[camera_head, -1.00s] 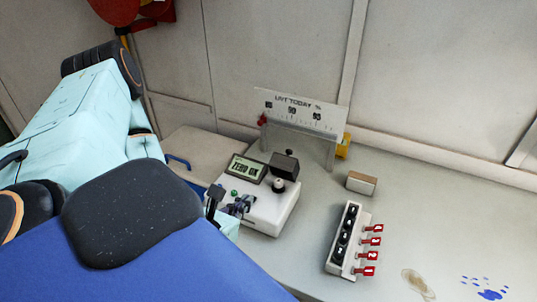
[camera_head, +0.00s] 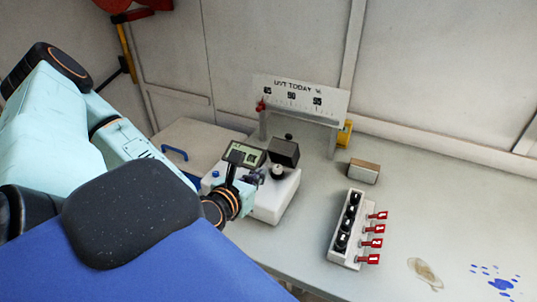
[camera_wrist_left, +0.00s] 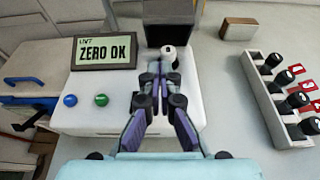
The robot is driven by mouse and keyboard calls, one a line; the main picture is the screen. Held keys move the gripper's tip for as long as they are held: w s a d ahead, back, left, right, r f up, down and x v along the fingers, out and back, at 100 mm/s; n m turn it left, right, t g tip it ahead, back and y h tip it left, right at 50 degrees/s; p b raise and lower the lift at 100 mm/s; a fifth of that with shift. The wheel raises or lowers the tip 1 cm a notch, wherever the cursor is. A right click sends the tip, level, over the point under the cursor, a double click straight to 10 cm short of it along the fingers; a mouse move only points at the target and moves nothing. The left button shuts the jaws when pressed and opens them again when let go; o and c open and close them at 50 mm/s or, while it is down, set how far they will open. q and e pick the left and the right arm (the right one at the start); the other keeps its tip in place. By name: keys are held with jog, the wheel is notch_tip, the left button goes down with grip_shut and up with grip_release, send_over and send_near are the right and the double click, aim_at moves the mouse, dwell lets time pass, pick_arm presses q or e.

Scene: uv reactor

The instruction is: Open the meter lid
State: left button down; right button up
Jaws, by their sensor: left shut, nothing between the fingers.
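The meter (camera_head: 273,208) is a white box on the bench with a display (camera_head: 243,155); in the left wrist view the display (camera_wrist_left: 104,50) reads "ZERO OK". A dark boxy lid (camera_head: 284,152) with a black knob stands at the meter's back right; in the left wrist view the lid (camera_wrist_left: 169,22) appears raised. A small white cylinder with a dark top (camera_wrist_left: 168,58) sits in front of it. My left gripper (camera_head: 260,177) is shut and empty over the meter, fingertips (camera_wrist_left: 157,68) close to the cylinder; contact cannot be told. My right gripper is out of view.
A rack of dark vials with red tags (camera_head: 347,228) stands right of the meter. A scale board (camera_head: 300,98) stands behind it. A small box (camera_head: 363,171) lies at the right. A blue-handled case (camera_head: 195,140) is at the left. The bench's right side is mostly clear.

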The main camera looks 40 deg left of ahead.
aim_at(286, 149)
pick_arm(q)
jog(key=b+x, duration=0.1)
jog(key=x, duration=0.1)
jog(key=shift+w+f, duration=0.2)
jog(key=shift+w+a+r, duration=0.25)
jog(key=shift+w+r, duration=0.05)
jog(key=shift+w, duration=0.25)
jog(key=shift+w+a+r, duration=0.25)
jog(key=shift+w+r, duration=0.05)
jog(key=shift+w, duration=0.2)
jog(key=shift+w+r+p, duration=0.35)
jog(key=shift+w+r, duration=0.05)
jog(key=shift+w, duration=0.25)
jog(key=shift+a, duration=0.1)
jog(key=shift+a+f, duration=0.1)
